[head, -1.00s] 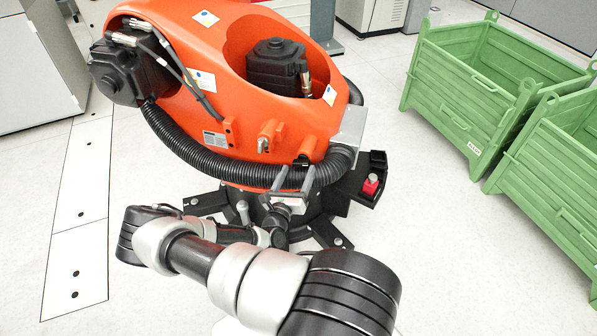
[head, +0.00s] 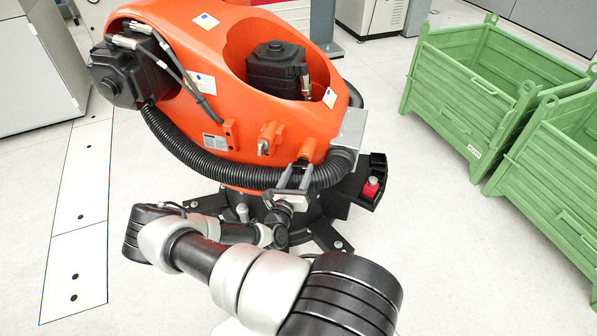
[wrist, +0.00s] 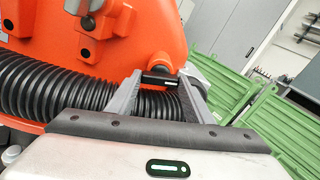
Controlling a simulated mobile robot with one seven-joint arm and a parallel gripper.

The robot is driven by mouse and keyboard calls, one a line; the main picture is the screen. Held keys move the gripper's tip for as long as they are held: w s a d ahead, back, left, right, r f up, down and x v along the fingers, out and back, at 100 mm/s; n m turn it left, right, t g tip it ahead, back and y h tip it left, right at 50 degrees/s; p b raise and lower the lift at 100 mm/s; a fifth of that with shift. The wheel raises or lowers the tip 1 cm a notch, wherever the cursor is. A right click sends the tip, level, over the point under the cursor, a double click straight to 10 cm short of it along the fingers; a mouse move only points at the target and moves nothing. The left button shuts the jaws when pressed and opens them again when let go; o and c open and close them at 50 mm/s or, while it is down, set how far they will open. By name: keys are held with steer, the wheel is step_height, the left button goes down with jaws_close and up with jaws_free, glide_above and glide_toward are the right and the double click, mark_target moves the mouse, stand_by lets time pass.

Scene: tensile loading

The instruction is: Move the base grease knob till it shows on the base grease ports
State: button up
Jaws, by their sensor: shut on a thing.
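The orange robot machine (head: 215,110) stands on a black base (head: 315,205). My gripper (head: 298,167) is low in front of its orange body, by the black corrugated hose. In the wrist view, my gripper (wrist: 161,78) is shut on a small dark cylindrical piece (wrist: 159,78), which looks like the base grease knob. The piece lies crosswise between the fingertips, close to the lower edge of the orange body. In the head view the fingers partly hide it. I cannot clearly make out which fittings are the base grease ports.
The corrugated hose (wrist: 60,88) runs right behind my fingers. A red part (head: 371,187) sits on the base's right side. Black feet with bolts spread over the floor. Green crates (head: 480,95) stand at the right. Pale floor (head: 450,250) is clear between.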

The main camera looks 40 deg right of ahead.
steer(key=shift+r, duration=0.1)
steer(key=m+p, duration=0.2)
steer(key=shift+r+p, duration=0.1)
steer(key=shift+p, duration=0.25)
steer(key=m+p, duration=0.2)
steer(key=shift+m, duration=0.3)
steer(key=shift+f+m+p, duration=0.2)
steer(key=shift+m+p, duration=1.15)
steer(key=shift+m, duration=0.45)
steer(key=o, duration=1.1)
steer(key=shift+c, duration=0.2)
